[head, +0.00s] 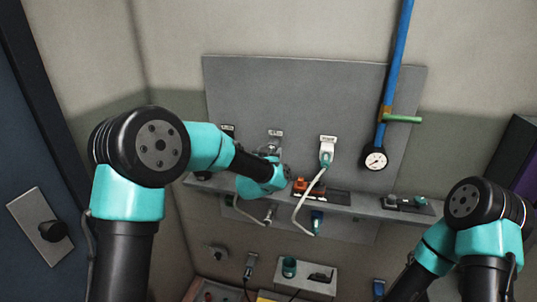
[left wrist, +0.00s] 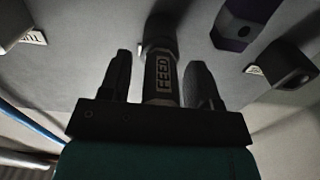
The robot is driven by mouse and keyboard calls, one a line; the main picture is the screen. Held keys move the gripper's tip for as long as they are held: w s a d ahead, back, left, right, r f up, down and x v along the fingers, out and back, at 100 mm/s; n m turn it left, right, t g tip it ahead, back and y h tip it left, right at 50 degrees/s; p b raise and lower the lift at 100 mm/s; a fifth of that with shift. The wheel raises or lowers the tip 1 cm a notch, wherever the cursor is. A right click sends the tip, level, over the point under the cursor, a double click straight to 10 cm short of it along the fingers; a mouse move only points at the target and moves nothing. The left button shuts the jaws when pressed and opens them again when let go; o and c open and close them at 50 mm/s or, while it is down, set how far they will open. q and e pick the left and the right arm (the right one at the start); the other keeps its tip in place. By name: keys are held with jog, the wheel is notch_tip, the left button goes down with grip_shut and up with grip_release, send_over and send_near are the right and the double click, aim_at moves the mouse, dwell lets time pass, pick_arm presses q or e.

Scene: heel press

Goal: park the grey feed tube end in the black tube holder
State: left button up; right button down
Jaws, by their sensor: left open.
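The grey feed tube end (left wrist: 162,72), marked FEED, shows in the left wrist view, running into a dark round fitting on the grey panel. My left gripper (left wrist: 160,84) is open, with one finger on each side of it and narrow gaps between. In the head view my left gripper (head: 277,172) is at the panel's lower middle, its fingers hard to make out. A dark holder (left wrist: 14,22) beside a label starting "TU" is at the left wrist view's upper left; it looks like the black tube holder. My right gripper is out of view.
The grey panel (head: 300,85) has a shelf (head: 350,208) along its lower part. A pale hose (head: 305,200) hangs from a teal-and-white fitting right of my left gripper. A blue pipe (head: 398,50) and gauge (head: 375,159) are further right. Another dark bracket (left wrist: 285,65) sits right of the tube.

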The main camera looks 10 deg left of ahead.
pick_arm(q)
jog(key=shift+w+r, duration=0.1)
jog(key=shift+r, duration=0.05)
jog(key=shift+c, duration=0.3)
grip_shut()
dwell(0.3)
jog(key=shift+s, duration=0.55)
jog(key=shift+s+a, duration=0.2)
jog(key=shift+s, duration=1)
jog(key=shift+s+a, duration=0.15)
jog(key=shift+s, duration=1.05)
jog(key=shift+s, duration=0.1)
jog(key=shift+s+a, duration=0.15)
jog(key=shift+s, duration=0.9)
jog(key=shift+a, duration=0.1)
